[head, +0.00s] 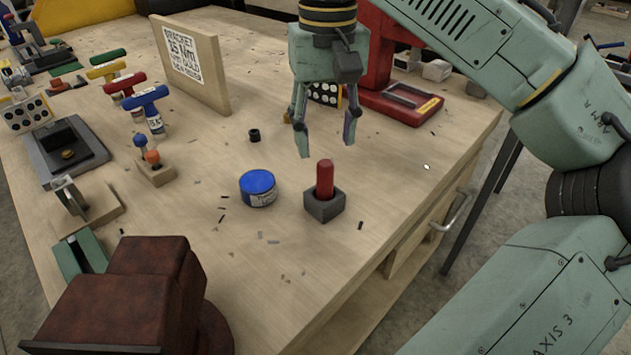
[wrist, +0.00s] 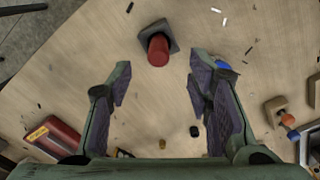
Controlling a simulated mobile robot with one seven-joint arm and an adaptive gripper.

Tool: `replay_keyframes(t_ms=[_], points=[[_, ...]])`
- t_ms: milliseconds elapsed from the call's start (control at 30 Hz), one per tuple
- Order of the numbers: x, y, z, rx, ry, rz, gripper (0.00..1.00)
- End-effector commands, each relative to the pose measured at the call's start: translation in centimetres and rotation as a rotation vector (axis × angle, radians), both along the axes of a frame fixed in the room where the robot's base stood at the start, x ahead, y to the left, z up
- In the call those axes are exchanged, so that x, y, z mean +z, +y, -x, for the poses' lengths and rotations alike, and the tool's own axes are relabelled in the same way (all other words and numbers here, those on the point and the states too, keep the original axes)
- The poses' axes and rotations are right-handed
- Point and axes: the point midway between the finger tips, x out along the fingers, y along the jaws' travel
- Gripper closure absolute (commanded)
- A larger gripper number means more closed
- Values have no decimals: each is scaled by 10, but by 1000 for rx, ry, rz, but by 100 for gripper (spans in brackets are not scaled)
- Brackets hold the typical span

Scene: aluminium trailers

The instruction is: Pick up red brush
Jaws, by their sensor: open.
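The red brush (head: 325,178) stands upright in a dark grey square holder (head: 323,209) on the wooden workbench; only its red cylindrical upper part shows, and its lower end is hidden in the holder. In the wrist view the brush (wrist: 158,50) appears ahead of the fingertips, roughly midway between them, with the holder (wrist: 172,36) around it. My gripper (head: 328,143) is open and empty, pointing down above the brush and slightly behind it in the head view. In the wrist view its two fingers (wrist: 160,75) are spread wide with nothing between the pads.
A blue-lidded tin (head: 258,188) stands left of the holder. A small black cylinder (head: 254,135) is farther back. A red press-like tool (head: 400,102) stands behind my gripper. A wooden sign board (head: 190,65) stands upright at back left. Bench around the holder is mostly clear, with small scraps.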

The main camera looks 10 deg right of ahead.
Motion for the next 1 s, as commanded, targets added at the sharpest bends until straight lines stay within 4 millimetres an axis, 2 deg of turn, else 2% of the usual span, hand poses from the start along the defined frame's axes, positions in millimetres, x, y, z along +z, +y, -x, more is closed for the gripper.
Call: replay_keyframes(t_ms=[100,367,633,933,1000], points=[[-19,0,0,3,-1,-1,54],[-40,0,-1,2,-3,0,54],[-78,-1,-3,3,-4,-1,54],[-84,-1,-3,4,-6,-2,54],[-84,-1,-3,4,-6,-2,58]])
